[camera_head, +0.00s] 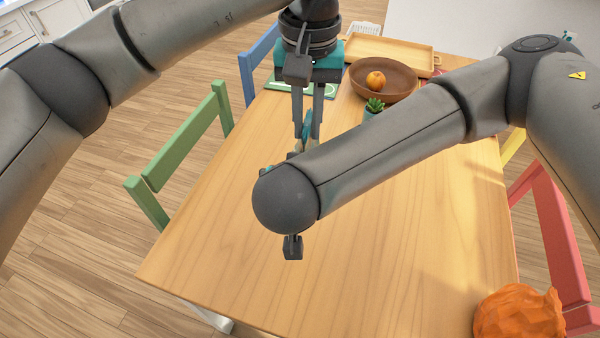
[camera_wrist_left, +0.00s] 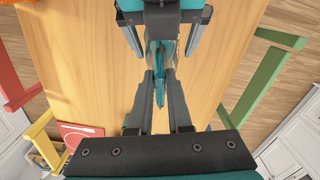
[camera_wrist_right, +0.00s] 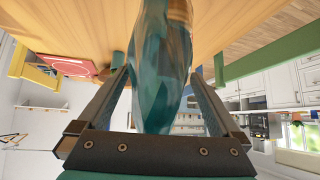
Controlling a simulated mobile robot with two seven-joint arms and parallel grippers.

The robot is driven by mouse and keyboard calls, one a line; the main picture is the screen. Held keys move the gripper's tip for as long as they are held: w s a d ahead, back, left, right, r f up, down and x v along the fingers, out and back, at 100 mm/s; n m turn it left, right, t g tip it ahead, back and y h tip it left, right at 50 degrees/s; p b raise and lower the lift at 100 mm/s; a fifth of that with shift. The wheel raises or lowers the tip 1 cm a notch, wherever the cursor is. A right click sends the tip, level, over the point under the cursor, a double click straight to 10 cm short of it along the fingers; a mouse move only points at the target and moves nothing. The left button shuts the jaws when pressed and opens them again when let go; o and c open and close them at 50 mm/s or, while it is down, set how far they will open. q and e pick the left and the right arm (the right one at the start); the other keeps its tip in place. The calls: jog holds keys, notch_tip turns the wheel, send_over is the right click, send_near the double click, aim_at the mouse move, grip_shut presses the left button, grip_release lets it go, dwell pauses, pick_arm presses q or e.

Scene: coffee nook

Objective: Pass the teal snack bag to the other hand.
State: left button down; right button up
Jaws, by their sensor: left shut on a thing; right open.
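The teal snack bag (camera_wrist_left: 160,88) is held edge-on between the fingers of my left gripper (camera_wrist_left: 160,78). In the head view only a sliver of the bag (camera_head: 307,130) shows at the left gripper (camera_head: 308,136), above the table. My right gripper (camera_wrist_right: 160,72) is open, with its fingers on either side of the glossy bag (camera_wrist_right: 160,85) and visible gaps between them. Its fingers also show at the top of the left wrist view (camera_wrist_left: 160,45), facing the left gripper. In the head view my right arm hides most of the right gripper.
The wooden table (camera_head: 400,240) is largely clear in front. At its back are a brown bowl (camera_head: 405,92) with an orange (camera_head: 376,81), a small potted plant (camera_head: 375,106) and a wooden tray (camera_head: 385,50). An orange crumpled object (camera_head: 520,312) is at front right. A green chair (camera_head: 180,140) stands left.

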pick_arm(q)
jog(key=shift+d, duration=0.1)
pick_arm(e)
jog(key=shift+a, duration=0.1)
jog(key=c, duration=1.3)
pick_arm(q)
jog(key=c, duration=1.3)
grip_release()
pick_arm(e)
jog(key=shift+c, duration=0.9)
pick_arm(q)
jog(key=o, duration=0.5)
jog(key=shift+o, duration=0.2)
jog(key=shift+r, duration=0.1)
